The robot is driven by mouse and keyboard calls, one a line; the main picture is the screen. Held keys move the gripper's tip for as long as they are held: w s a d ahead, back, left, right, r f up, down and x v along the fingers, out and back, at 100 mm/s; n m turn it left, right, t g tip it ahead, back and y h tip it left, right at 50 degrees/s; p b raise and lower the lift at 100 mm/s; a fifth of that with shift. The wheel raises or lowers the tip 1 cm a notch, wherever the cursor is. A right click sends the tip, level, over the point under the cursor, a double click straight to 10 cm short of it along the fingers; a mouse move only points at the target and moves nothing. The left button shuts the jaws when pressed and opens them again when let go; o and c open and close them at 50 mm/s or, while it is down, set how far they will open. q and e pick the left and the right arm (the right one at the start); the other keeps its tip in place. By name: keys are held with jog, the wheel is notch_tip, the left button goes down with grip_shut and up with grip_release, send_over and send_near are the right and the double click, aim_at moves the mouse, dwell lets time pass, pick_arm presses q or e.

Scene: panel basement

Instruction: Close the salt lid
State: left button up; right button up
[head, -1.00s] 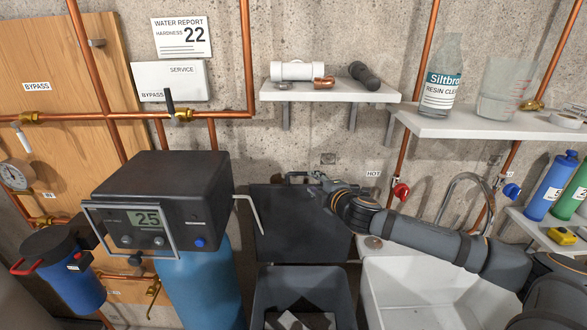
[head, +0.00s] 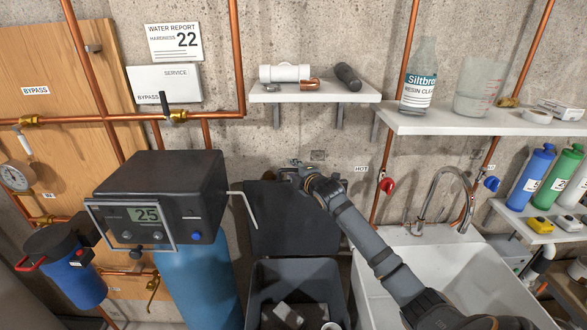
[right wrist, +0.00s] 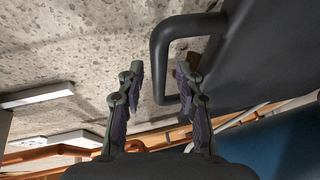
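The salt lid (head: 288,225) is a dark panel standing open, upright behind the dark salt bin (head: 262,290) in the head view. The lid also shows in the right wrist view (right wrist: 250,55), with its black bar handle (right wrist: 158,65). My right gripper (head: 293,170) is at the lid's top edge. In the right wrist view its two fingers (right wrist: 158,75) are apart, and the handle bar shows in the gap between them. I cannot tell whether they touch it. Pale pieces (head: 288,314) lie in the open bin. My left gripper is not in view.
The softener head (head: 160,195) and its bent grey lever (head: 243,208) are left of the lid. A white sink (head: 430,262) with a tap (head: 440,190) is at the right, under my right arm. A shelf with pipe fittings (head: 315,93) hangs above.

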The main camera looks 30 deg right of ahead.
jog(key=shift+w+f, duration=0.1)
jog(key=shift+w, duration=0.15)
jog(key=shift+s, duration=0.2)
jog(key=shift+c, duration=0.6)
grip_shut()
